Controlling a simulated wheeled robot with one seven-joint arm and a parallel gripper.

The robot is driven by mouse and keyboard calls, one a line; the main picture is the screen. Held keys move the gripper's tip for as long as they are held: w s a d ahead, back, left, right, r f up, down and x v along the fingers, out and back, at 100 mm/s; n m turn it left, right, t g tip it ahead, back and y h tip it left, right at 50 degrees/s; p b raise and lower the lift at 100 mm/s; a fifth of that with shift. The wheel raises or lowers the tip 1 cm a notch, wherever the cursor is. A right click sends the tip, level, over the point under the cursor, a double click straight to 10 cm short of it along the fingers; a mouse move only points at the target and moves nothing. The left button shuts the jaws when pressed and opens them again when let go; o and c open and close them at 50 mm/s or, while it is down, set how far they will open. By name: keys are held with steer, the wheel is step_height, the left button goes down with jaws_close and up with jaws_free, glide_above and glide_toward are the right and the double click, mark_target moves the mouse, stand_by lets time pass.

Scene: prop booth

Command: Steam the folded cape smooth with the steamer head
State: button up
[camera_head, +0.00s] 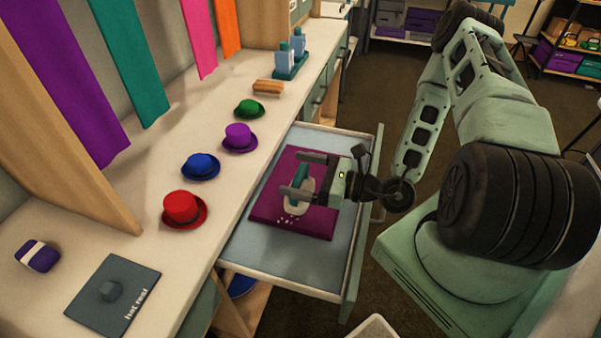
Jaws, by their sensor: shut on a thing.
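The folded cape (316,222) is a flat magenta cloth lying in the open drawer (336,262). My gripper (294,174) is over the cape, with its fingers pointing left. It is shut on the steamer head (299,200), which has a teal upper part and a pale base. The steamer head is low over the cape; I cannot tell whether it touches. Small white specks show on the cape just below it. My fingers and the steamer head hide part of the cape.
Red (183,208), blue (201,166), purple (239,137) and green (249,108) hats line the counter (150,235). A dark "hot rest" mat (137,275) and a purple-and-white item (38,256) are at lower left. The drawer walls surround the cape.

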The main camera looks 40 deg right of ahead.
step_height(320, 180, up, 14)
steer(key=p, duration=1.2)
steer(key=shift+p, duration=0.4)
steer(key=shift+f, duration=0.15)
